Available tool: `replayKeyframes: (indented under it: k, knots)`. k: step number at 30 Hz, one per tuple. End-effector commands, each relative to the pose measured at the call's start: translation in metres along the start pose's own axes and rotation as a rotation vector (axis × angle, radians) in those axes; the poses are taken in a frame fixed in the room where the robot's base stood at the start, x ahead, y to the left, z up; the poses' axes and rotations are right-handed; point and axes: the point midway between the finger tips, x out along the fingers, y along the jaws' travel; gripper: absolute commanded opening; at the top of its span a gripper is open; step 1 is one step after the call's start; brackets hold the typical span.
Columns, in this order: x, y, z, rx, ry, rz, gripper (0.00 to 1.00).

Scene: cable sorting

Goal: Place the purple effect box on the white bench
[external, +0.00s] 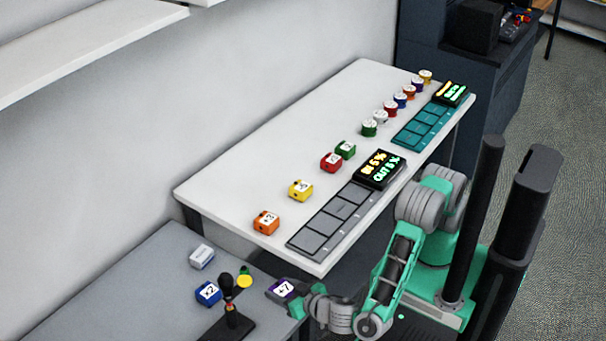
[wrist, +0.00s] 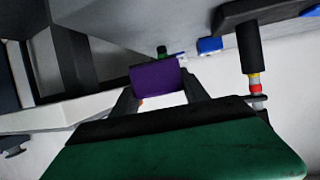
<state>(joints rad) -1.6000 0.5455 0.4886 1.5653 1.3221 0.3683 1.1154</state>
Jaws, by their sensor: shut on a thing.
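The purple effect box (external: 283,289) has a white top label marked +7. It is in my gripper (external: 296,292), near the front right edge of the grey table. The wrist view shows the purple box (wrist: 156,76) between the two dark fingers of my gripper (wrist: 158,92), which is shut on it. I cannot tell the exact gap between the box and the grey table. The white bench (external: 240,190) stands beyond the box, higher in the external view, with a clear strip along its wall side.
On the bench are an orange box (external: 266,223), a yellow box (external: 300,190), red and green boxes, a grey slotted tray (external: 330,222) with a display, a teal tray (external: 420,127) and several round pieces. A black stand (external: 231,318), a blue box (external: 208,293) and a white box (external: 202,256) are on the grey table.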

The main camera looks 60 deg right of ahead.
Motion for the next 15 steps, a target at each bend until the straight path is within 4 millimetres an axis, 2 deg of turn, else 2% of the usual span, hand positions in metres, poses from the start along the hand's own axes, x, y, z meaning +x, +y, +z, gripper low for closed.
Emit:
replayKeyframes:
  k: [9, 15]
  knots:
    - [0.021, 0.0, 0.049, 0.001, 0.0, 0.0, 0.06]
    - [0.021, 0.0, 0.05, 0.002, 0.0, -0.001, 0.06]
